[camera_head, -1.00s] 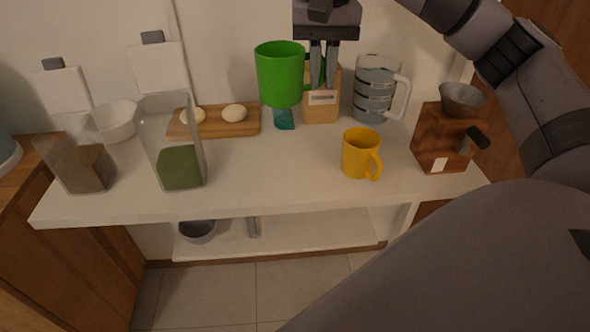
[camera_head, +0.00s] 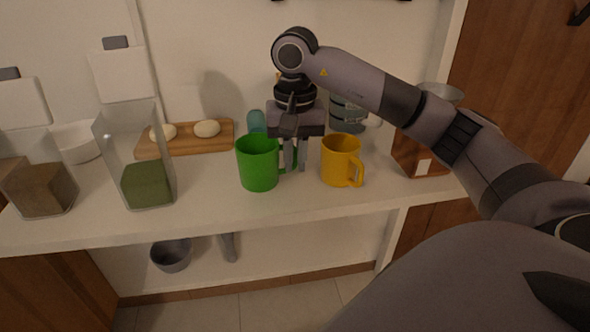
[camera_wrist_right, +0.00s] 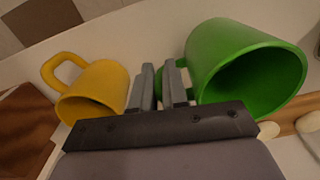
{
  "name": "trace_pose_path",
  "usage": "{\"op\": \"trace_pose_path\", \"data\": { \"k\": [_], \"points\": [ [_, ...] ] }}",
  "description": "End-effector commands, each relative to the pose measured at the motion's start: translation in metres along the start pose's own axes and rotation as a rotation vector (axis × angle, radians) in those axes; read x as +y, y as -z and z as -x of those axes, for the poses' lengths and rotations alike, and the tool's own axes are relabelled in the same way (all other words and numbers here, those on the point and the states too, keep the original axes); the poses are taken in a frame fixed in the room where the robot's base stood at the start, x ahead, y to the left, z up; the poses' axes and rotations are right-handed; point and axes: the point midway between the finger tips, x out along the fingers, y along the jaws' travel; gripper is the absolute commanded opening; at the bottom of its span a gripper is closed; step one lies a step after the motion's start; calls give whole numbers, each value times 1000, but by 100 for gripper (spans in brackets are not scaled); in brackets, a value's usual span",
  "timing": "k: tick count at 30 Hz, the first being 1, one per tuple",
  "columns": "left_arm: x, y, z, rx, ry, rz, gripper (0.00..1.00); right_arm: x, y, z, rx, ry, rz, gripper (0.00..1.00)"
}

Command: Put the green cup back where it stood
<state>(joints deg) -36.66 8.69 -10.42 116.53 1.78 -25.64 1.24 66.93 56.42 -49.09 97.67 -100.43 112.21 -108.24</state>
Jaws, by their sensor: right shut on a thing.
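The green cup (camera_head: 258,165) is upright at the middle of the white counter in the head view, left of the yellow mug (camera_head: 341,161). My right gripper (camera_head: 295,168) is shut on the green cup's handle, on the cup's right side. In the right wrist view the gripper's fingers (camera_wrist_right: 161,88) stand between the green cup (camera_wrist_right: 243,68) and the yellow mug (camera_wrist_right: 96,90). The cup's base looks at or close to the counter; I cannot tell whether it touches. My left gripper is not in view.
A clear dispenser with green spice (camera_head: 148,182) and a brown-filled one (camera_head: 41,190) stand at left. A board with two eggs (camera_head: 186,140) lies behind. A wooden grinder (camera_head: 413,154) is at right, partly behind my arm. The counter's front left-centre is clear.

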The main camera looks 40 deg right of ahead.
Motion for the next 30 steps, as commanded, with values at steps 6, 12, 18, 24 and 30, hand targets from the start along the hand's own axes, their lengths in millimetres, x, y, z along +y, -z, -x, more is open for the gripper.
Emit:
{"op": "trace_pose_path", "data": {
  "k": [6, 12, 18, 24, 30],
  "points": [
    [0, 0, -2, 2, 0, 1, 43, 0, 0, -24, 0, 0, 1, 0],
    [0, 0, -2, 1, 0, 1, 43, 0, 0, -24, 1, 1, 0, 0],
    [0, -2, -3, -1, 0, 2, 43, 0, 0, -27, 0, -1, 0, 39],
    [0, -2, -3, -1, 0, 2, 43, 0, 0, -27, 0, -1, 0, 39],
    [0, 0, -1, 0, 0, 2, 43, 0, 0, -20, 1, 1, 0, 39]
  ]
}}
